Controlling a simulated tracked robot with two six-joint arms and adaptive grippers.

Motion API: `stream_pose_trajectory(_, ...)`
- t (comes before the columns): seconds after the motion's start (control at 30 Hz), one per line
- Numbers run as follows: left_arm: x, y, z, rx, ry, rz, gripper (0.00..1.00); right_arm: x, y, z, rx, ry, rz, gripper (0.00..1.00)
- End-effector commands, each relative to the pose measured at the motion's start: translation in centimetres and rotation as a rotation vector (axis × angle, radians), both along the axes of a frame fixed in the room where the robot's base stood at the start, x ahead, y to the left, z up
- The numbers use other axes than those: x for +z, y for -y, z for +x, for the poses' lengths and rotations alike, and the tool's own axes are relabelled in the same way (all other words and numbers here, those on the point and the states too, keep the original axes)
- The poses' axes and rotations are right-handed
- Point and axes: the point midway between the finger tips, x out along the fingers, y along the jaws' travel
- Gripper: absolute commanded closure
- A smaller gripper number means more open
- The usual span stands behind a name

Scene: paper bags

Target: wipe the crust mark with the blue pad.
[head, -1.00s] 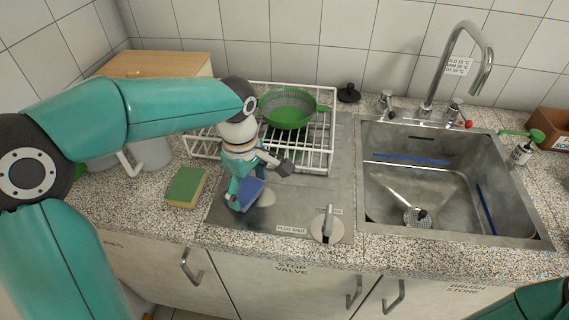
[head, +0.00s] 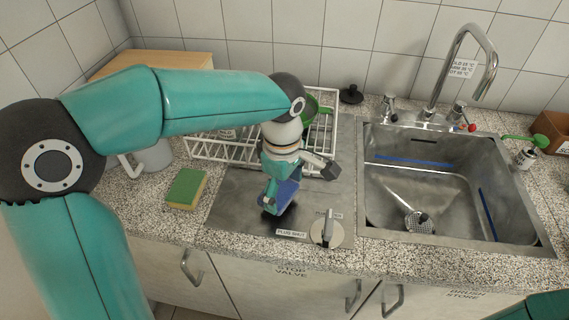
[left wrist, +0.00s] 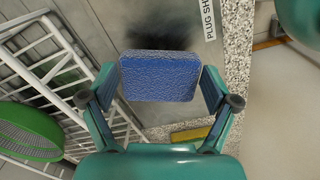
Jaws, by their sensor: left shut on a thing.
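My left gripper (head: 278,205) is shut on the blue pad (head: 287,194), low over the steel drainboard (head: 238,207). In the left wrist view the pad (left wrist: 160,76) sits between the two fingers. I cannot tell whether it touches the steel. A dark smudge (left wrist: 163,38) shows on the steel just past the pad; I cannot tell whether it is shadow or dirt. The crust mark cannot be made out for sure now; the pad and gripper cover part of the drainboard. My right gripper is not in view.
A white wire rack (head: 222,150) with a green colander (head: 312,108) stands behind my left gripper. A green and yellow sponge (head: 186,188) lies to the left. Bare steel lies left of the pad.

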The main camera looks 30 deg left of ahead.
Motion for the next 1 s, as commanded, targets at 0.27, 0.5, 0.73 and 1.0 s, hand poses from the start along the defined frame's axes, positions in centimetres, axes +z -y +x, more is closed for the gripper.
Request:
stream_pose_trajectory(0.27,2.8,0.0,0.0,-0.001,-0.003,0.001,0.45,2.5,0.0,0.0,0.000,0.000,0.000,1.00)
stream_pose_trajectory(0.5,5.0,0.0,0.0,-0.001,-0.003,0.001,0.45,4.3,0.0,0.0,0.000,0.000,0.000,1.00)
stream_pose_trajectory(0.73,5.9,0.0,0.0,-0.002,-0.003,0.001,0.45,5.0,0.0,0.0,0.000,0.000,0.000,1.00)
stream_pose_trajectory(1.0,5.8,0.0,0.0,-0.003,-0.003,0.001,0.45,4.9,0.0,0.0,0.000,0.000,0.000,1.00)
